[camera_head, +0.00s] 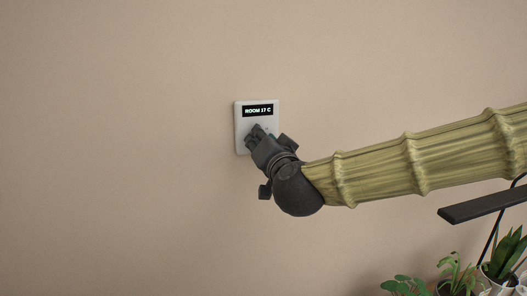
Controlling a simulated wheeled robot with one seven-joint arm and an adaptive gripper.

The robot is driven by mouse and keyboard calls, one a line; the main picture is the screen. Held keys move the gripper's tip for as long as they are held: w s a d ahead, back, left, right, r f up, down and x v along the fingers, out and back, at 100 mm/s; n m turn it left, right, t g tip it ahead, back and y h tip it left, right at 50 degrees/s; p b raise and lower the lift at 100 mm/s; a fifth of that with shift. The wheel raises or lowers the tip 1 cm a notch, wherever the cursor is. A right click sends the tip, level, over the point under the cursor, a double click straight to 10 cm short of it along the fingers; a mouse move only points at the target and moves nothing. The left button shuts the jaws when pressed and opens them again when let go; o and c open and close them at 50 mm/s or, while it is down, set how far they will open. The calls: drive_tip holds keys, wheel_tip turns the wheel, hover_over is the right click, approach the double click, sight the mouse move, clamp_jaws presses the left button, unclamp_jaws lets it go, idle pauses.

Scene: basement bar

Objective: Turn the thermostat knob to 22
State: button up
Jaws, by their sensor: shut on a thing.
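The thermostat (241,128) is a white, square plate on the wall. Its black display (257,111) at the top reads "ROOM 17 C". My gripper (256,130) is at the lower middle of the thermostat's face, coming in from the lower right. It is shut on the knob, which the dark fingers hide. The knob's setting cannot be read from here.
The beige wall (120,150) around the thermostat is bare. A dark, flat shelf-like bar (485,206) juts in at the right. Potted plants (455,275) stand at the lower right, below my arm. The left side is free.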

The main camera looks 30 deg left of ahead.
drive_tip(key=shift+m+b, duration=0.65)
drive_tip(key=shift+m, duration=0.35)
drive_tip(key=o, duration=1.1)
drive_tip(key=shift+a, duration=0.15)
drive_tip(key=shift+c, duration=0.2)
drive_tip(key=v, duration=1.2)
